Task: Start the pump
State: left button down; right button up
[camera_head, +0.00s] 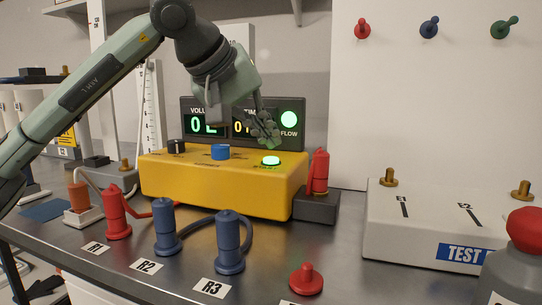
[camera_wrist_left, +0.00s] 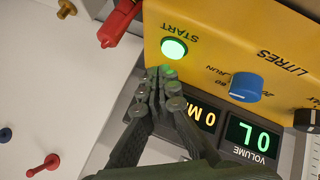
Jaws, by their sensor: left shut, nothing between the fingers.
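The yellow pump box (camera_head: 215,182) stands on the bench. Its round START button (camera_head: 271,160) on the top glows green; it also shows in the left wrist view (camera_wrist_left: 173,48). A blue knob (camera_head: 220,152) and a black knob (camera_head: 176,146) sit left of it. Behind is a dark display panel (camera_head: 243,103) with VOLUME and TIME readouts and a lit green FLOW lamp (camera_head: 289,119). My left gripper (camera_head: 270,138) is shut and empty, its fingertips close to the START button. In the left wrist view the fingertips (camera_wrist_left: 160,74) lie just beside it, tinted green; contact is not clear. My right gripper is not in view.
A red plug (camera_head: 319,172) stands in a dark block right of the pump. Red and blue connectors (camera_head: 229,243) with hoses stand in front. A white test box (camera_head: 428,222) and a grey bottle (camera_head: 515,265) are at right. Open bench lies around the red knob (camera_head: 306,279).

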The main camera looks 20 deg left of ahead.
aim_at(267, 159)
pick_arm(q)
jog(key=shift+r+p, duration=1.7)
jog(key=shift+r, duration=0.65)
